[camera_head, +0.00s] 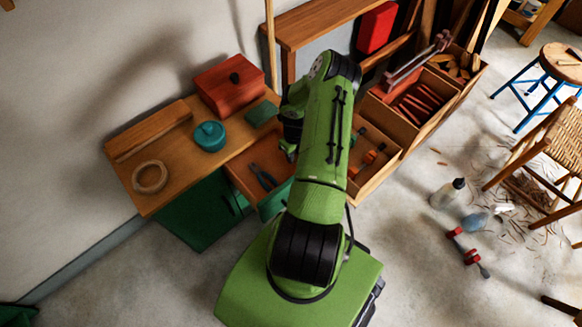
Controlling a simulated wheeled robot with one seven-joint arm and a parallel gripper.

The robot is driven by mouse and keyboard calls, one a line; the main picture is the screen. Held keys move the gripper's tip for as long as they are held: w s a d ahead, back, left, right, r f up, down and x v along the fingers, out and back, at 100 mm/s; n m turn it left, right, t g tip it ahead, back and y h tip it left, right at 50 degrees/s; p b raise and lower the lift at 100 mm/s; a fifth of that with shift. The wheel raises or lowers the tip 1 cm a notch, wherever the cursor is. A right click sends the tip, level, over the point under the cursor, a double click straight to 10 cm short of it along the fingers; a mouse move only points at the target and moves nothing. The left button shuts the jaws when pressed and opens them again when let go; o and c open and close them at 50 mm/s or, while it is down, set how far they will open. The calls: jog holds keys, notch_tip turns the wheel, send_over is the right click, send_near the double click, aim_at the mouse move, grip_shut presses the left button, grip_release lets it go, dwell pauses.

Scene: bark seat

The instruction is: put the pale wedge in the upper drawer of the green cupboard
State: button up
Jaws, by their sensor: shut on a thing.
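The green cupboard (196,218) stands under the wooden top at left of centre. Its upper drawer (246,185) is pulled out, and dark-blue pliers (264,177) lie in it. My gripper (291,153) is mostly hidden by my arm, just above the back right part of the open drawer. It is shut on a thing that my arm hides. The pale wedge does not show clearly anywhere in the view, so I cannot make out its pose.
On the cupboard top are a wooden ring (150,177), a teal pot (210,136), a red box (229,86) and a green block (262,113). Wooden bins (408,118) stand right of my arm. A bottle (447,193) and a red-ended tool (467,252) are on the floor.

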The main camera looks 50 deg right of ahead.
aim_at(294, 169)
notch_tip(294, 169, down, 7)
jog(key=shift+b, duration=1.05)
jog(key=shift+r, duration=0.15)
jog(key=o, duration=1)
